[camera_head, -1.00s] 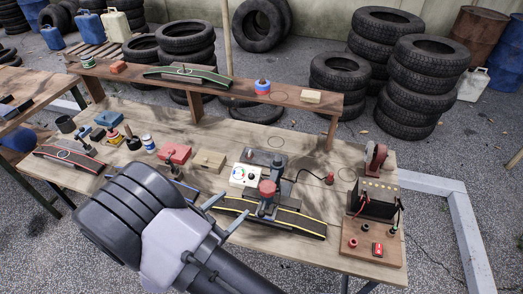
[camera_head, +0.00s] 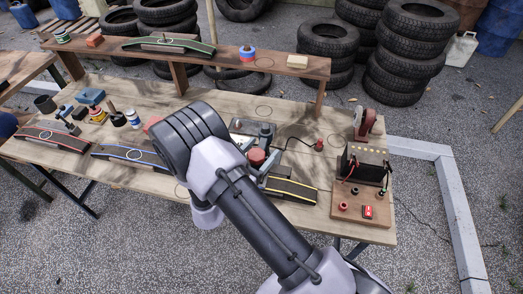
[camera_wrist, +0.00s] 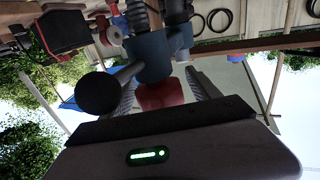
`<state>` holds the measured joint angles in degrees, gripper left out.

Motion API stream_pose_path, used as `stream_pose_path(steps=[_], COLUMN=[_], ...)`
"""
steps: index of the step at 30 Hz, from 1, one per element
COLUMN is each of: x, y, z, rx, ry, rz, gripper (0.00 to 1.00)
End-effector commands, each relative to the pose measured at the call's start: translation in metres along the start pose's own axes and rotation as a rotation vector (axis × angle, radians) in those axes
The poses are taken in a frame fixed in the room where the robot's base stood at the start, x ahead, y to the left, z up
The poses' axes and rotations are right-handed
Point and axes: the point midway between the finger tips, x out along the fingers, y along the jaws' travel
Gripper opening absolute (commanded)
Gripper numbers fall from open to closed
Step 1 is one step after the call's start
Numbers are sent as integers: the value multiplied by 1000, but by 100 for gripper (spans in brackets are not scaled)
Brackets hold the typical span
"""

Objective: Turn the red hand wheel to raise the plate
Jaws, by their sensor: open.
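The red hand wheel (camera_head: 257,157) tops a small blue-grey device on the bench, behind my arm in the head view. A red part, likely the same wheel (camera_wrist: 160,95), shows between the two ribbed fingers of my gripper (camera_wrist: 162,78) in the wrist view. My gripper is open, with the fingers on either side of the red part; I cannot tell whether they touch it. A blue-grey body (camera_wrist: 152,55) of the device is just past the fingers. My arm hides the gripper and much of the device in the head view. I cannot make out the plate.
A yellow-edged black ramp (camera_head: 292,190) lies right of the device. A battery (camera_head: 364,167) with leads stands on a wooden board (camera_head: 346,200) at the right. A blue-edged ramp (camera_head: 130,155) lies left. A raised shelf (camera_head: 290,74) runs behind.

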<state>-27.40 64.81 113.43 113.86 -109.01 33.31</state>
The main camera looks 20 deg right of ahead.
Motion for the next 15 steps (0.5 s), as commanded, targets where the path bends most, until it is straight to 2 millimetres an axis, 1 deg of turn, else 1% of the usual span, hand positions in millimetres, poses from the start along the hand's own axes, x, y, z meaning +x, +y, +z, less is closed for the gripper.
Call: stream_pose_path(steps=[3,9,14,15], x=[4,4,4,4], y=[0,0,0,0], z=[0,0,0,0], rx=[0,0,0,0], ry=[0,0,0,0], rz=[0,0,0,0], gripper=[71,71,39,31])
